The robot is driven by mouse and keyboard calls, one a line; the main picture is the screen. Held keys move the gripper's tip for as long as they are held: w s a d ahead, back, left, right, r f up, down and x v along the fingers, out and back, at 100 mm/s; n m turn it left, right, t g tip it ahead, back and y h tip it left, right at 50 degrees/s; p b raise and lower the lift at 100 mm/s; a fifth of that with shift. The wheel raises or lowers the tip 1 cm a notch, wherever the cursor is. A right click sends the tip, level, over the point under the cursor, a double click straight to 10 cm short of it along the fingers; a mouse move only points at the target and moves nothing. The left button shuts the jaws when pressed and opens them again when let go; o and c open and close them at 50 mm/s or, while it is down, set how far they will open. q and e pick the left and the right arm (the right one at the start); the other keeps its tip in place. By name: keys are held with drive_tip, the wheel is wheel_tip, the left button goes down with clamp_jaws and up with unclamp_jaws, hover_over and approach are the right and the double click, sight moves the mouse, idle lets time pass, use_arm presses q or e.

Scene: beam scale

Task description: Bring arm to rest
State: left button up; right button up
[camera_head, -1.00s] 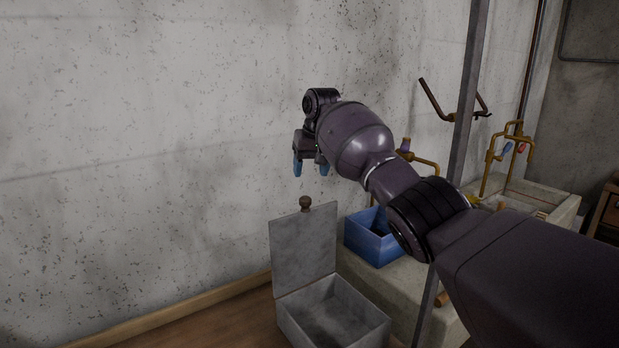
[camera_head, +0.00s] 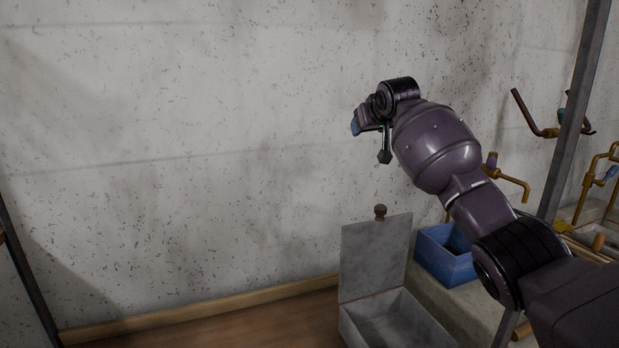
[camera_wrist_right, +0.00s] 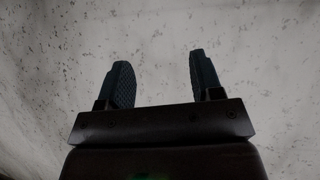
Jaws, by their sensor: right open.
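My right arm (camera_head: 440,150) reaches in from the right in the head view, raised above an open grey box. My right gripper (camera_head: 357,125) is at its end, pointing left in front of the concrete wall. In the right wrist view the two blue fingers (camera_wrist_right: 158,85) stand apart with nothing between them, only the wall behind. My left gripper is not in view.
The grey box (camera_head: 352,325) stands below my right arm with its knobbed lid (camera_head: 375,258) raised. A blue bin (camera_head: 440,265) sits on a stone ledge to its right. A metal post (camera_head: 575,120) and brass taps (camera_head: 510,180) are at the right. The wall (camera_head: 180,150) at left is clear.

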drive_tip(key=s+d+f+n+t+y, duration=0.1)
drive_tip(key=s+d+f+t, duration=0.15)
drive_tip(key=s+f, duration=0.75)
drive_tip(key=s+d+f+n+t+y, duration=0.1)
drive_tip(key=s+f+t, duration=0.35)
drive_tip(key=f, duration=0.95)
drive_tip(key=s+d+f+m+g+h, duration=0.1)
drive_tip(key=s+d+f+g, duration=0.1)
drive_tip(key=s+f, duration=0.7)
drive_tip(key=s+d+f+m+g+h, duration=0.1)
drive_tip(key=s+d+f, duration=0.3)
drive_tip(key=s+f, duration=0.6)
drive_tip(key=s+d+f+m+g+h, duration=0.2)
drive_tip(key=s+f, duration=0.8)
drive_tip(key=s, duration=0.9)
drive_tip(key=shift+s+d+f+g, duration=0.25)
drive_tip(key=shift+d+g, duration=0.45)
drive_tip(key=shift+g, duration=0.2)
